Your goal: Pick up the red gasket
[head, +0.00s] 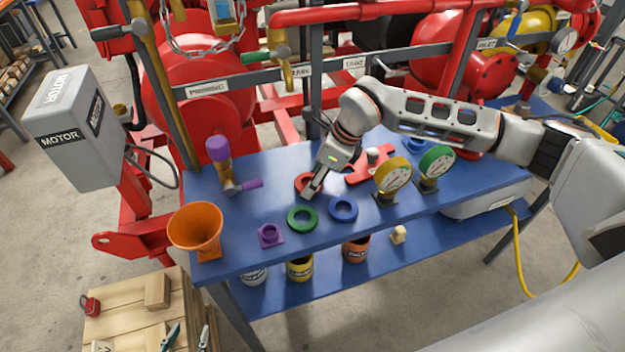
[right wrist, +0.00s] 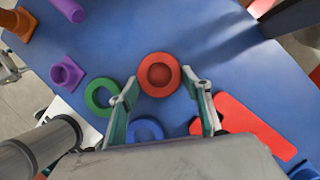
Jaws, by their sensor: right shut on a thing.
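The red gasket (head: 302,181) lies on the blue bench top, partly hidden by my gripper in the head view. In the right wrist view the red gasket (right wrist: 147,88) is a flat ring with a darker red round middle. My right gripper (head: 309,192) reaches down to it on the arm that comes in from the right. In the right wrist view my right gripper (right wrist: 159,80) has one finger at each side of the gasket and is shut on it. The gasket appears still at bench level. My left gripper is not in view.
A green ring (head: 290,224) and blue ring (head: 332,215) lie close in front. A red flat part (head: 356,178) and two gauges (head: 394,175) (head: 436,163) stand to the right. A purple square part (head: 271,236), orange funnel (head: 195,229) and purple-handled valve (head: 219,150) are left.

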